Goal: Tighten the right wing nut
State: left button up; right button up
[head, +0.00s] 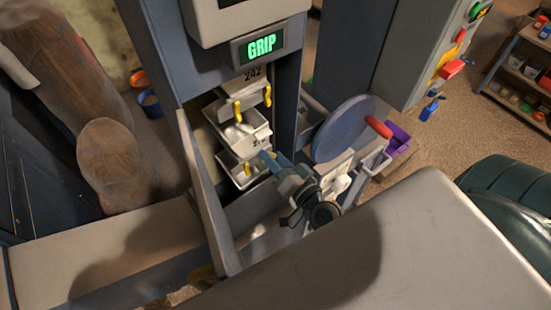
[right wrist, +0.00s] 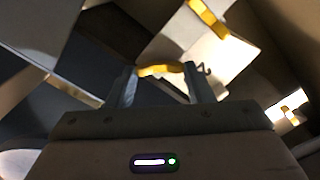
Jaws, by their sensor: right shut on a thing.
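Two metal buckets hang one above the other in the elevator shaft. The upper bucket (head: 243,130) has two yellow wing nuts, a left one (head: 237,111) and a right one (head: 267,95). The lower bucket (head: 240,180) shows one yellow wing nut (head: 247,170) on its left; its right side is behind my right gripper (head: 266,156). In the right wrist view, my right gripper (right wrist: 160,78) is shut on a yellow wing nut (right wrist: 160,70), which lies across between the fingertips. Another yellow wing nut (right wrist: 208,18) shows above it, apart from the fingers. My left gripper is out of view.
A green "GRIP" display (head: 262,46) sits above the shaft opening. An open panel (head: 207,190) stands left of the shaft. A round blue-grey disc (head: 342,130) with a red handle (head: 379,128) is close on the right of my arm.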

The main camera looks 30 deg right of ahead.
jog(key=m, duration=0.8)
jog(key=shift+f+m, duration=0.1)
jog(key=shift+m, duration=0.3)
dwell(0.4)
jog(key=o, duration=1)
jog(key=s+d+b, duration=0.1)
jog(key=s+b, duration=0.5)
jog(key=s, duration=0.4)
jog(key=shift+s+d, duration=0.3)
jog(key=shift+s, duration=0.05)
